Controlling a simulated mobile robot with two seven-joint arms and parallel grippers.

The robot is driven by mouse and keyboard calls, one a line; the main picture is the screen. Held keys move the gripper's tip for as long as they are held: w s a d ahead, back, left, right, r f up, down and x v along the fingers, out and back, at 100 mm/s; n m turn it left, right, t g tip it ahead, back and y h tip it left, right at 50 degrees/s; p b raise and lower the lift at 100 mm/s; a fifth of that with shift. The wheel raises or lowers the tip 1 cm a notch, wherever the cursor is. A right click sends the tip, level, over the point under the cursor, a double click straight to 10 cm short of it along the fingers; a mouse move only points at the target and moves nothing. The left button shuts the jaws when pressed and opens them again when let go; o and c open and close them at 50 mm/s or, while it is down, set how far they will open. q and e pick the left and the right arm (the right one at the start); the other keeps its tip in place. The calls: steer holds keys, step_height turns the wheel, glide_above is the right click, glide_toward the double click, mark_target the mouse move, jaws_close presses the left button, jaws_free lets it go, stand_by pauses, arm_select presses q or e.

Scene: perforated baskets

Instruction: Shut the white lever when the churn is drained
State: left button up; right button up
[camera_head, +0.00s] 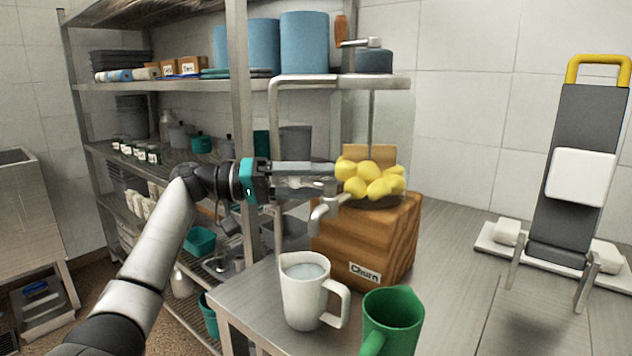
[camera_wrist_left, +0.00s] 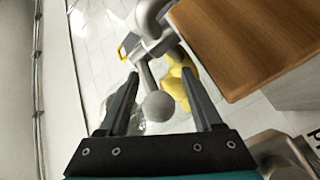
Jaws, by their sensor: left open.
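The churn is a wooden block (camera_head: 350,240) labelled "Churn" with a clear vessel (camera_head: 393,125) and a crank on top (camera_head: 360,43). Yellow lumps (camera_head: 370,183) lie in the vessel's bottom; I see no liquid around them. A pale tap (camera_head: 325,210) sticks out at its front left. My left gripper (camera_head: 333,178) is open beside the tap. In the left wrist view, the whitish lever's round knob (camera_wrist_left: 158,106) lies between the open fingers (camera_wrist_left: 160,76), with no clear contact. A white pitcher (camera_head: 300,305) with whitish liquid stands below the tap. My right gripper is out of view.
A green mug (camera_head: 392,318) stands at the table's front, right of the pitcher. A metal rack (camera_head: 240,100) with pots and boxes is behind my left arm. A dark grey stand with a yellow handle (camera_head: 570,150) is at right. The table between is clear.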

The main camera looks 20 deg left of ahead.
arm_select(q)
steer(key=shift+a, duration=0.2)
steer(key=p+v, duration=0.2)
steer(key=v, duration=1.3)
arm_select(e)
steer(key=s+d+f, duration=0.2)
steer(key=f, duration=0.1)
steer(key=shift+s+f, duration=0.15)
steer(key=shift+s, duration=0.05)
arm_select(q)
steer(key=shift+s+d, duration=0.1)
steer(key=shift+c, duration=0.2)
